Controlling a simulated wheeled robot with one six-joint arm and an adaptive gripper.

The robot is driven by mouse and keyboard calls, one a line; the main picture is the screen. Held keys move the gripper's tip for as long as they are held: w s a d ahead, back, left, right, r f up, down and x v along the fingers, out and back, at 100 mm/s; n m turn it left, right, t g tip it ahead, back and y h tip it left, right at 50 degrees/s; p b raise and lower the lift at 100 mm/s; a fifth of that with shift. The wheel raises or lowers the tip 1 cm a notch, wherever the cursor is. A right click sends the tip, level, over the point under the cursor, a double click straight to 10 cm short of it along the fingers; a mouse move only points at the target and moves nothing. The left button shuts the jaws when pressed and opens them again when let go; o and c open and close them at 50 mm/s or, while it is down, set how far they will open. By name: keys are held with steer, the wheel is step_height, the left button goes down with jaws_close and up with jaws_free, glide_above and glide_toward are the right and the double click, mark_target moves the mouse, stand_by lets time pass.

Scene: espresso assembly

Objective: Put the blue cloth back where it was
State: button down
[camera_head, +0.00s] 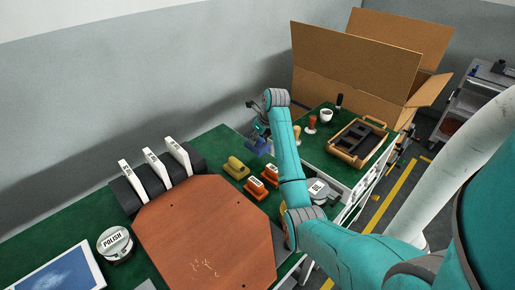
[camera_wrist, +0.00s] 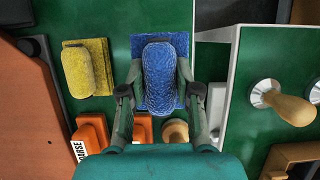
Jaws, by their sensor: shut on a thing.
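The blue cloth (camera_wrist: 160,72), a flat square with a rounded bundle on top, is between the two fingers of my gripper (camera_wrist: 160,80) in the wrist view. The fingers are shut on the bundle from both sides. In the head view the blue cloth (camera_head: 256,147) shows under my gripper (camera_head: 260,132), at the far edge of the green bench top. It is beyond the yellow cloth (camera_head: 236,167), which lies to its left in the wrist view (camera_wrist: 87,69). I cannot tell whether the blue cloth touches the bench.
Orange blocks (camera_head: 255,187) lie near the yellow cloth. A brown board (camera_head: 205,235) covers the bench's left part. Right of a pale divider (camera_wrist: 228,90) are knobbed tools (camera_wrist: 287,102). A black-and-tan case (camera_head: 358,142) and a large cardboard box (camera_head: 355,65) stand beyond.

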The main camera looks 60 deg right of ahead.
mark_target(257, 147)
steer(key=shift+f, duration=2.4)
steer(key=shift+f, duration=0.15)
steer(key=c, duration=0.8)
jaws_free()
steer(key=v, duration=1.2)
steer(key=shift+s+a, duration=0.1)
